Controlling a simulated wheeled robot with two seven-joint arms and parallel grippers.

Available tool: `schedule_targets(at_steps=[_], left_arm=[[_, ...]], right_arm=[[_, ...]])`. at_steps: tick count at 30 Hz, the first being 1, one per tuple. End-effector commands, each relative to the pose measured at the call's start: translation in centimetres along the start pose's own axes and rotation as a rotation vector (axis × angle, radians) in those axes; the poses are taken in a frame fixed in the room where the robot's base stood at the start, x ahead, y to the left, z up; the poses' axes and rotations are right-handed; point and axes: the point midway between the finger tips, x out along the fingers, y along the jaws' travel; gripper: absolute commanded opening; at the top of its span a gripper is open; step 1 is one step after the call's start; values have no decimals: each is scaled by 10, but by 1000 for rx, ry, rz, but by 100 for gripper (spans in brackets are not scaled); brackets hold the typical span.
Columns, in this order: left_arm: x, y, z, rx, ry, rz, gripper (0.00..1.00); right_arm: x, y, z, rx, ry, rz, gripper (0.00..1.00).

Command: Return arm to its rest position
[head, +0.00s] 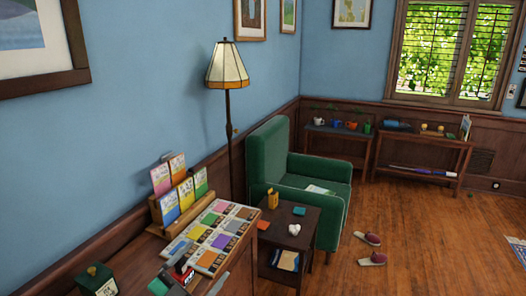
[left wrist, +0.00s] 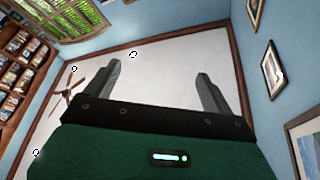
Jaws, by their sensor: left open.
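My left gripper (left wrist: 158,88) shows in the left wrist view, with its two grey fingers spread wide apart. Nothing is between the fingers; behind them is the pale ceiling. Its green housing and black finger mount fill the bottom of that view. The gripper points up, toward the ceiling. I cannot make it out with certainty in the head view. My right gripper is in neither view.
A wooden desk with a board of coloured cards (head: 213,235), a card rack (head: 170,213) and a dark green box (head: 97,281) is at lower left. Beyond are a side table (head: 305,240), a lamp (head: 227,68) and a green armchair (head: 270,158). Open floor (head: 430,235) lies right.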

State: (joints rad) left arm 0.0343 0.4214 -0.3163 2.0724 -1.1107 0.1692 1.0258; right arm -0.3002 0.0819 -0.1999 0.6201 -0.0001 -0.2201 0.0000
Motion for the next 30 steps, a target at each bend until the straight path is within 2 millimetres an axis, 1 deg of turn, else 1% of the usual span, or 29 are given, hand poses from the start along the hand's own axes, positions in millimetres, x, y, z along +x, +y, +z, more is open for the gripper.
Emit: schedule_targets(at_steps=[1,3,5,6,8,9,11,12,14,16,19,21,24,30], left_arm=[[-9,-7,3,-31,-42,-85,86],[-23,-19,12,-68,-118,-202,86],[-38,-26,22,-101,-199,-291,86],[-49,-30,29,-123,-259,-345,86],[-68,-32,42,-158,-359,-413,86],[-81,-32,50,-182,-431,-453,86],[-103,-27,63,-220,-547,-498,86],[-119,-23,71,-245,-626,-520,86],[-143,-13,82,-285,-752,-540,86],[-172,4,92,-332,-902,-540,86],[-214,33,99,-404,-1114,-503,86],[-240,55,99,-451,-1245,-454,86],[-271,83,94,-508,-1396,-370,86],[-315,128,72,-601,-1605,-188,86]], right_arm=[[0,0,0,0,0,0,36],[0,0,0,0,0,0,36],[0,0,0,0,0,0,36],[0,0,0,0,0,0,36],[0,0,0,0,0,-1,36],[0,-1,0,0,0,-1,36],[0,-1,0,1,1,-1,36],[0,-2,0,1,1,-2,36],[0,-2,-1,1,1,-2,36],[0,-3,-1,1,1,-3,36],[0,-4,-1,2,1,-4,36],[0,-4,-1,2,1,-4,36],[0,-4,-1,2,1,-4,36],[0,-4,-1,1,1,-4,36]])
